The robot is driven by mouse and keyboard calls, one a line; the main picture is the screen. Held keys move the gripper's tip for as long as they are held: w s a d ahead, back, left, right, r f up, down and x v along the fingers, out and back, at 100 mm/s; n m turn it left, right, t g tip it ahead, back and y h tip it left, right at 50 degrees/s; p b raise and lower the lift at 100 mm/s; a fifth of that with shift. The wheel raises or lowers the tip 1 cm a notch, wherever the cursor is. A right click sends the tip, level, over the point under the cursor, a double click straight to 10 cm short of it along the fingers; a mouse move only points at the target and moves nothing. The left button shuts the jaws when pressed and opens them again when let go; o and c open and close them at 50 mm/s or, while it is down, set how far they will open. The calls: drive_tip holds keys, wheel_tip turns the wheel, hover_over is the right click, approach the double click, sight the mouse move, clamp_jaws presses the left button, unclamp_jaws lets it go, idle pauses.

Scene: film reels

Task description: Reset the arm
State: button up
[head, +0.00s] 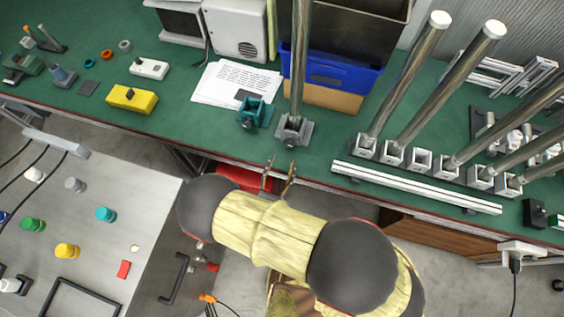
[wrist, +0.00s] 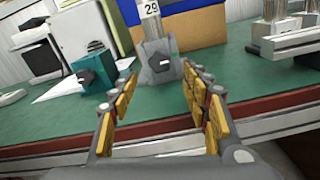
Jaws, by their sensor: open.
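My gripper (head: 278,178) is open and empty at the front edge of the green workbench (head: 230,140), beyond my arm in its pale yellow cover. In the wrist view my gripper (wrist: 165,105) shows its two fingers wide apart, with yellow pads. Past the fingertips stands a grey clamp base (head: 293,131) holding an upright metal post (head: 299,60). In the wrist view the clamp base (wrist: 158,64) lies between the fingers, apart from them, and the post carries a label reading 29. A teal clamp (head: 254,112) sits just left of it. No film reel is clearly seen.
Several metal posts (head: 410,75) stand in sockets at the right, behind a white rail (head: 415,188). A blue bin (head: 330,75), papers (head: 236,84) and a yellow block (head: 132,98) are on the bench. A grey panel (head: 110,215) with coloured knobs stands at the lower left.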

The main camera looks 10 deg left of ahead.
idle(0.4)
drive_tip(key=w+d+r+m+g+h, duration=0.3)
drive_tip(key=d+r+m+g+h, duration=0.15)
drive_tip(key=d+r+m, duration=0.2)
drive_tip(key=w+d+r+m+g+h, duration=0.3)
drive_tip(key=d+r+m+h, duration=0.3)
drive_tip(key=d+r, duration=0.2)
drive_tip(key=s+d+r+m+g+y, duration=0.2)
drive_tip(key=s+d+r+m+g, duration=0.2)
drive_tip(key=d+r+m+g, duration=0.5)
drive_tip(key=s+d+r+m+t+y, duration=0.2)
drive_tip(key=s+r+m+y, duration=0.2)
drive_tip(key=r, duration=0.3)
drive_tip(key=s+d+r+m+t+y, duration=0.2)
drive_tip(key=s+r+m+y, duration=0.2)
drive_tip(key=r+m, duration=0.3)
drive_tip(key=shift+s+r+y, duration=0.35)
drive_tip(key=shift+y, duration=0.5)
drive_tip(key=shift+d, duration=0.1)
